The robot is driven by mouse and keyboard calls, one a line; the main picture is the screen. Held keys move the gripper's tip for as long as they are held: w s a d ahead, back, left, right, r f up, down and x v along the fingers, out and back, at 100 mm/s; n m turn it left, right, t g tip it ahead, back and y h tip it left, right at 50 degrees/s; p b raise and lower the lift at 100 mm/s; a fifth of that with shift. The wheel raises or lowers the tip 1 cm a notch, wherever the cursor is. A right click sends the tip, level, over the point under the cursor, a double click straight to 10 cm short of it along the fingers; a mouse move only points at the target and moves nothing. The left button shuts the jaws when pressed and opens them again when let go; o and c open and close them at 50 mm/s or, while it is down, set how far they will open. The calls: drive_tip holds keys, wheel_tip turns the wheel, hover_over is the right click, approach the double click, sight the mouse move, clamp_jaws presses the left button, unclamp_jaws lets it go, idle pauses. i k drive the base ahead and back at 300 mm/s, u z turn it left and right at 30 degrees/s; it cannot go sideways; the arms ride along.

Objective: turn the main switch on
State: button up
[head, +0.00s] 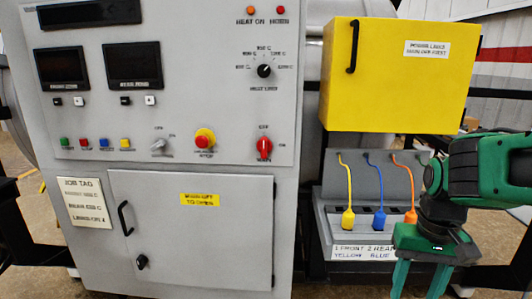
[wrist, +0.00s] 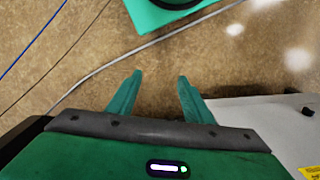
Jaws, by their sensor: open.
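A red rotary switch (head: 264,147) sits at the lower right of the grey control panel in the head view. Its handle stands upright, with a small label above it and one to its right, too small to read surely; it looks like the main switch. My gripper (head: 418,284) hangs at the lower right of the head view, fingers down, well right of and below the red switch. In the wrist view my gripper (wrist: 160,77) has its fingers apart with only floor between them. The switch is not in the wrist view.
A red-and-yellow emergency stop button (head: 204,139) and a grey knob (head: 158,146) sit left of the switch. A yellow box (head: 394,75) juts out at right, above yellow, blue and orange plugs (head: 379,218). A grey door (head: 190,235) with a handle lies below the panel.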

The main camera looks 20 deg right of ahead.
sight(264, 145)
drive_tip(key=z, duration=1.45)
drive_tip(key=k, duration=1.2)
drive_tip(key=u, duration=1.9)
drive_tip(key=i, duration=1)
drive_tip(key=z, duration=0.05)
